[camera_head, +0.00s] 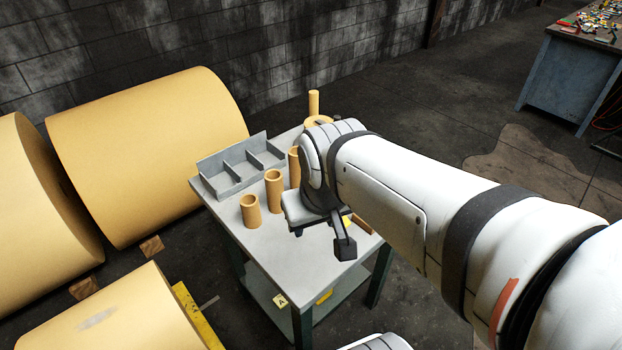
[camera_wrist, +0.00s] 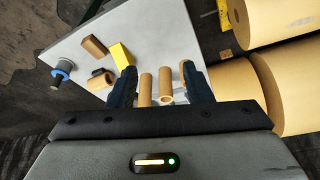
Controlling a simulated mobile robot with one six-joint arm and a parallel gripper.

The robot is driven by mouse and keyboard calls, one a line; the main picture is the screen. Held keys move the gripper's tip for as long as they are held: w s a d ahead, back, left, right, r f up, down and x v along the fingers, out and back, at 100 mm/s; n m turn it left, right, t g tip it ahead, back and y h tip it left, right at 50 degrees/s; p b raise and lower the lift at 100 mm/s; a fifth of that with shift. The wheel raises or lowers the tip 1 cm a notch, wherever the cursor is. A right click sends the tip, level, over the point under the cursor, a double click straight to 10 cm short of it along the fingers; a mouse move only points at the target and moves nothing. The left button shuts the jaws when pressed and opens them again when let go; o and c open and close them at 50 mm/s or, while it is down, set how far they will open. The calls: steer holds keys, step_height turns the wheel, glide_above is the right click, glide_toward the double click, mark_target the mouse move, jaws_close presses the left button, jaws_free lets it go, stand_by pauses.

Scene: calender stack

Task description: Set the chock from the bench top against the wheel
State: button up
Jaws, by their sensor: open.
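A bright yellow block, which looks like the chock, lies on the bench top (camera_wrist: 75,62). In the wrist view the yellow block (camera_wrist: 121,55) is just beyond and left of my left finger. In the head view only a sliver of it (camera_head: 347,220) shows behind my gripper. My gripper (camera_wrist: 160,88) is open above the bench, with nothing held. Cardboard tubes show in the gap beyond its fingers. I cannot make out a clear wheel; large tan rolls (camera_head: 150,150) stand left of the bench.
Cardboard tubes (camera_head: 250,210) and a grey divided tray (camera_head: 240,165) stand on the bench. A brown block (camera_wrist: 95,46) and a blue-ringed cylinder (camera_wrist: 62,72) lie near the yellow block. Small wooden blocks (camera_head: 152,247) sit by the rolls. A yellow beam (camera_head: 198,315) is at lower left.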

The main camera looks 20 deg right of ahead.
steer(key=w+d+f+t+h+b, duration=0.1)
steer(key=w+d+f+t+b, duration=0.3)
steer(key=w+d, duration=0.4)
steer(key=w+d+f+t+h+b, duration=0.1)
steer(key=w+d+f+t+b, duration=0.2)
steer(key=w+d+f+b, duration=0.5)
steer(key=w+f+n+t+y+b, duration=0.1)
steer(key=f+t+y, duration=0.1)
steer(key=f, duration=0.1)
steer(key=w+d+f+n+t+y+b, duration=0.1)
steer(key=f+y+b, duration=0.1)
steer(key=f, duration=0.1)
steer(key=w+f+n+t+y+b, duration=0.1)
steer(key=f+t+y, duration=0.1)
steer(key=f+y, duration=0.1)
steer(key=shift+w+d+f+n+t, duration=0.1)
steer(key=shift+d+f+n+t, duration=0.05)
steer(key=shift+n+t, duration=0.2)
steer(key=shift+w+a+f+n+y+b, duration=0.1)
steer(key=shift+w+a+n+y+b, duration=0.25)
steer(key=shift+y, duration=0.55)
steer(key=x, duration=0.5)
steer(key=shift+w, duration=0.4)
steer(key=shift+t, duration=0.25)
steer(key=shift+c, duration=0.5)
jaws_close()
